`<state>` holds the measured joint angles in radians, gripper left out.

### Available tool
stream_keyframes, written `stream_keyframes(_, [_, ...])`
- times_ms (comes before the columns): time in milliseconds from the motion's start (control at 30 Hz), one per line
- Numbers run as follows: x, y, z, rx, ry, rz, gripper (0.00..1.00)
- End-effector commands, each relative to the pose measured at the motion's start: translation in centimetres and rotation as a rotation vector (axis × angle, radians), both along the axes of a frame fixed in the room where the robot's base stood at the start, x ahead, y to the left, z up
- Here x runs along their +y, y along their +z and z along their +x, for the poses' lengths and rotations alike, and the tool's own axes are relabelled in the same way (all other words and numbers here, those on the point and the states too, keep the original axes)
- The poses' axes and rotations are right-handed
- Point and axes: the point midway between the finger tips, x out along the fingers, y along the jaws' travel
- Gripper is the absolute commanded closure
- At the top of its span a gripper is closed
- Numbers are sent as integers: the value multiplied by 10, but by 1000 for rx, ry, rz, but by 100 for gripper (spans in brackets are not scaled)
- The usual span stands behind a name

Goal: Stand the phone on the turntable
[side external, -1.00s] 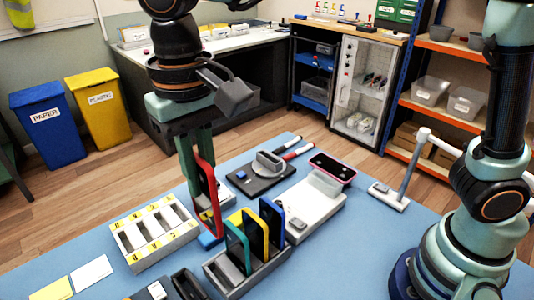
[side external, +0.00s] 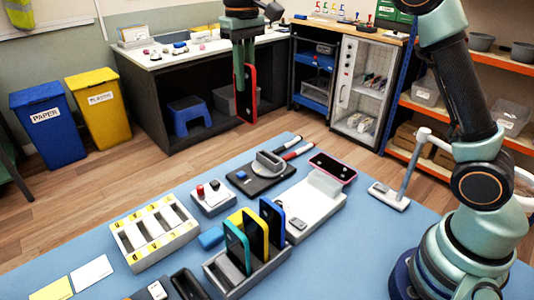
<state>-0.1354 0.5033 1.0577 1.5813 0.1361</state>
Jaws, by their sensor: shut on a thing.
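My gripper (side external: 244,82) is shut on the red phone (side external: 248,105) and holds it upright, high above the blue table. The holder looks empty.
A grey rack (side external: 222,278) holds teal, yellow and blue phones upright. A white box with red and black knobs (side external: 212,200) stands left of the turntable. Markers (side external: 290,153) lie behind it. A lettered tray (side external: 140,262) is left.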

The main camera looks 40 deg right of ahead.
Motion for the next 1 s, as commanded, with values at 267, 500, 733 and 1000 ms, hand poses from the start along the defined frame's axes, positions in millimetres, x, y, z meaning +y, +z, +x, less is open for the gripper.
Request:
stream_keyframes(267, [-69,-3,19,0,-4,0,100])
stream_keyframes(500, [-91,-20,22,3,2,0,100])
stream_keyframes(733, [-91,-63,21,4,2,0,100])
stream_keyframes(1000, [-91,-110,22,0,1,0,100])
